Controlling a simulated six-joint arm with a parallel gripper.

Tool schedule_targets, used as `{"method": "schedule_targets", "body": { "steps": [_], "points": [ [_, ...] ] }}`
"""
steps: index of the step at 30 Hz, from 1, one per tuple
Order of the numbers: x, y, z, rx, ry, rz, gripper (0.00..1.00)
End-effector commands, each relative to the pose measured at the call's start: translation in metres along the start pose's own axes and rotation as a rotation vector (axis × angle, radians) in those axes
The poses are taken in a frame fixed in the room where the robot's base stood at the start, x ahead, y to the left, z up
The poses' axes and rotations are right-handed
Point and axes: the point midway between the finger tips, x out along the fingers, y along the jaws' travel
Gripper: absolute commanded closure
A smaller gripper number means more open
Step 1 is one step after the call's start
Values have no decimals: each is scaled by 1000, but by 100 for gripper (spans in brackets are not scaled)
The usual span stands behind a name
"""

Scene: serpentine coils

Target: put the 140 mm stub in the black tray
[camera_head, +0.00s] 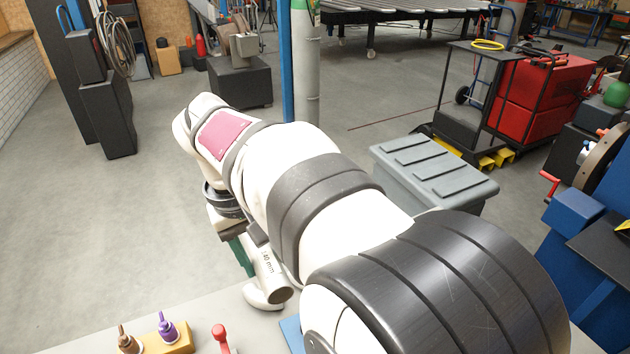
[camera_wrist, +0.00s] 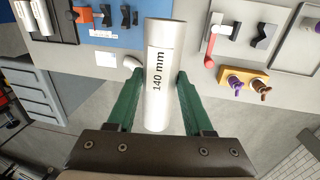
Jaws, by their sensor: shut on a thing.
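The 140 mm stub (camera_wrist: 158,100) is a pale grey tube with its label printed along it. My gripper (camera_wrist: 161,76) is shut on it, with one green finger on each side. The stub points away from the wrist and is held above a light grey bench. In the head view the stub (camera_head: 270,278) shows its open end below my arm, and my gripper (camera_head: 250,254) is partly hidden by the arm.
A mustard block (camera_wrist: 235,75) with small bottles stands on the bench (camera_wrist: 195,65), near a red-handled tool (camera_wrist: 211,48). A blue mat (camera_wrist: 120,38) with black and orange holders lies beyond the stub. White tubes (camera_wrist: 33,17) lie at the upper left.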

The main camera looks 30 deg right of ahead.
Motion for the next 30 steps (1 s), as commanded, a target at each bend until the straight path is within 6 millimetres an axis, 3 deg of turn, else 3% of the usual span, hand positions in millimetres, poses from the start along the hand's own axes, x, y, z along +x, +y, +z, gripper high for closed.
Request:
{"method": "schedule_targets", "body": {
  "steps": [5, 8, 14, 18, 24, 27, 30],
  "points": [
    [4, 6, -4, 3, -1, 0, 100],
    [17, 27, -16, 4, -6, -2, 100],
    [68, 109, -42, -1, -13, -8, 100],
    [116, 183, -44, -2, -14, -13, 100],
    [187, 290, -13, -1, -8, -11, 100],
    [214, 327, 8, 0, -6, -7, 100],
    [232, 349, 24, 0, -4, -3, 100]
  ]
}}
